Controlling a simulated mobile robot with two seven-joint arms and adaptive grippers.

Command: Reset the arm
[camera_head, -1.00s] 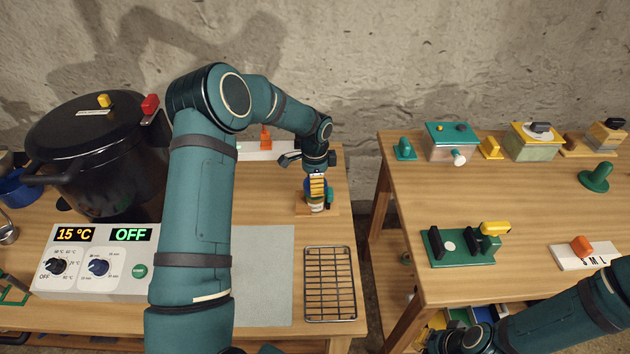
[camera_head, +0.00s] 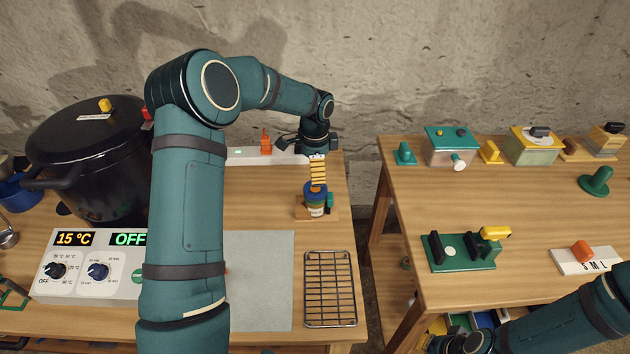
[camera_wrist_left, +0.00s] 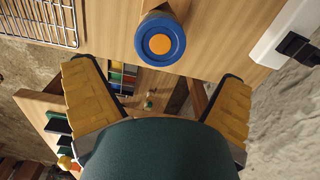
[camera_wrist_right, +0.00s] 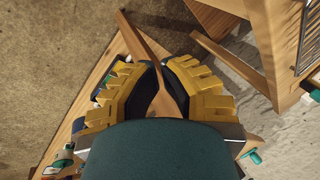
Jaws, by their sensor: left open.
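My left gripper (camera_head: 317,172) hangs over the back right of the left table, above a jar with a blue lid (camera_head: 316,190). In the left wrist view the gripper (camera_wrist_left: 157,75) has its yellow fingers wide apart with nothing between them. The blue lid with its orange centre (camera_wrist_left: 160,43) shows beyond the fingertips, apart from them. The jar stands at a small wooden stand (camera_head: 302,210). My right gripper (camera_wrist_right: 158,78) is low beside the right table. Its fingers are partly apart and empty, with a wooden table leg visible behind the gap.
A black pressure cooker (camera_head: 90,155) and a control box (camera_head: 85,275) reading 15 °C and OFF stand at left. A wire rack (camera_head: 330,290) and grey mat (camera_head: 260,290) lie in front. The right table (camera_head: 530,210) carries boxes and a green fixture (camera_head: 460,250).

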